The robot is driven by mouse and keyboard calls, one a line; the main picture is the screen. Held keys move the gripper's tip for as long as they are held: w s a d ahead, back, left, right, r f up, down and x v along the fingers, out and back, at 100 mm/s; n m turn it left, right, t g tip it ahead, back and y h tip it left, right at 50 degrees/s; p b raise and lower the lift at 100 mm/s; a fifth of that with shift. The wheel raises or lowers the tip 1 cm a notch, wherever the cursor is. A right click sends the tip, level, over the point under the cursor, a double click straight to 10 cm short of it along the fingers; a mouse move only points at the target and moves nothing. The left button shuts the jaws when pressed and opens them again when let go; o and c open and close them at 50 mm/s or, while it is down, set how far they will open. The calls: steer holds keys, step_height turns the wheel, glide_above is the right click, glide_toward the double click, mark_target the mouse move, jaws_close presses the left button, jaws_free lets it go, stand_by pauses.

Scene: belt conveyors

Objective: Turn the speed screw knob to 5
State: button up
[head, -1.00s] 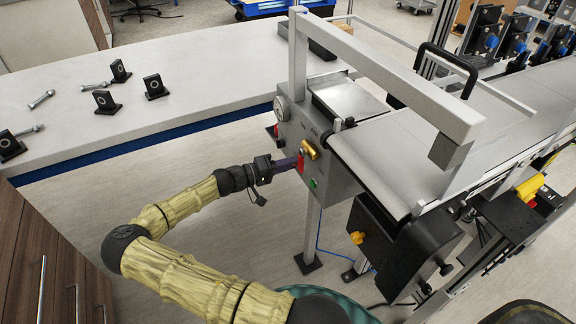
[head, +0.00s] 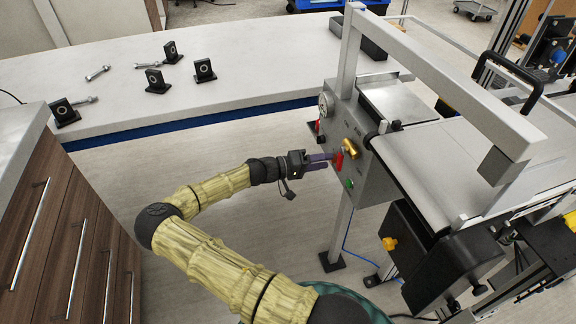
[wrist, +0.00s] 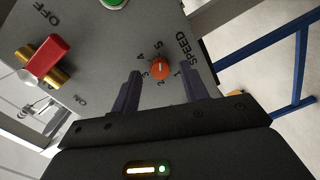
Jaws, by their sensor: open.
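The speed knob (wrist: 160,68) is a small orange-red round knob on a grey control panel (wrist: 105,48), with the numbers 1 to 5 around it and the word SPEED beside it. Its pointer setting is too small to read. My gripper (wrist: 160,80) is open, with its two dark fingers apart on either side of the knob's lower part in the wrist view. I cannot tell whether they touch it. In the head view my gripper (head: 324,160) reaches the panel's left face, and I cannot make out the knob there.
A red handle (wrist: 47,54) on brass fittings sits on the panel between OFF and ON, near a green button (wrist: 114,2). The conveyor belt (head: 440,160) and its grey frame stand to the right. A white counter (head: 240,90) with black brackets lies behind.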

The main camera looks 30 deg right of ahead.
steer(key=v, duration=1.6)
steer(key=shift+a, duration=0.25)
